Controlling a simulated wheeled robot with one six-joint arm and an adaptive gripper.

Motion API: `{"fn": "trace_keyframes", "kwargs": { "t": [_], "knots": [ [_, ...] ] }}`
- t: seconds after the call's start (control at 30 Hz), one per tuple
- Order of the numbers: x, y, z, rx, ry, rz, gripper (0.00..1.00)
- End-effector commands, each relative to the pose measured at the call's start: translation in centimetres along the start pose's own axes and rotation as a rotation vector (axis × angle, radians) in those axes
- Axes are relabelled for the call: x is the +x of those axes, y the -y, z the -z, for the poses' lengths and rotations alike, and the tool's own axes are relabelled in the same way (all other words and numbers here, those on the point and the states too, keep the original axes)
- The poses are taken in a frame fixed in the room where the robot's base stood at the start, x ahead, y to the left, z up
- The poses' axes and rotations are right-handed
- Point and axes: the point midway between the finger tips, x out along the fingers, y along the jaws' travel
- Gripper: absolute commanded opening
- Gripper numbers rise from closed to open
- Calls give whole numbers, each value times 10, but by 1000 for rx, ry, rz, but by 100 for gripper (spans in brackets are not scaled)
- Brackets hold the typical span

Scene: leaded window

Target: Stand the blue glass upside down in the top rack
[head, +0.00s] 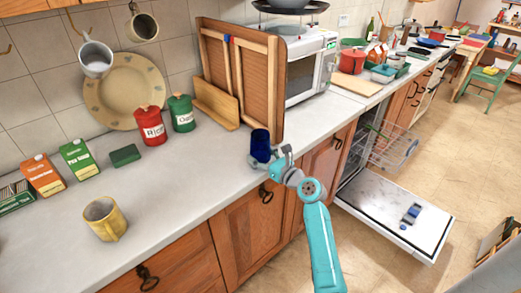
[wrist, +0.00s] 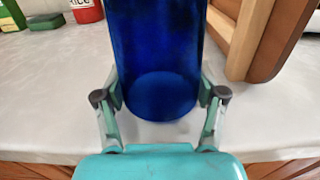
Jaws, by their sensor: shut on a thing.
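The blue glass (head: 260,146) is at the counter's front edge in the head view, close to the wooden frame. In the wrist view the blue glass (wrist: 155,60) fills the middle between the fingers. My gripper (head: 272,163) is shut on it; the fingers of my gripper (wrist: 160,105) press on both sides. I cannot tell whether the glass touches the counter. The dishwasher is open on the right, with its upper rack (head: 388,145) pulled out above the lowered door (head: 395,215). A small blue and grey item (head: 411,213) lies on the door.
A wooden frame (head: 245,75) stands just behind the glass. A yellow mug (head: 104,219), red tin (head: 149,126) and green tin (head: 181,113) stand to the left on the counter (head: 190,185). A microwave (head: 312,68) is behind. Floor is free beyond the door.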

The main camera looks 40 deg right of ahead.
Motion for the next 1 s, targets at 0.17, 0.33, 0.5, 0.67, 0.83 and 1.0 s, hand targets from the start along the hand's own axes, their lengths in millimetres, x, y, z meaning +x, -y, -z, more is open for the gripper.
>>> {"fn": "trace_keyframes", "kwargs": {
  "t": [0.17, 0.33, 0.5, 0.67, 0.83, 1.0],
  "knots": [
    [0, 0, 6, 0, 0, 1, 3],
    [0, 0, 7, 0, 1, 1, 3],
    [0, 0, 6, 0, 1, 1, 3],
    [0, 0, 7, 0, 1, 1, 3],
    [0, 0, 10, 1, 1, 1, 3],
    [0, 0, 13, 1, 1, 1, 3]
  ]
}}
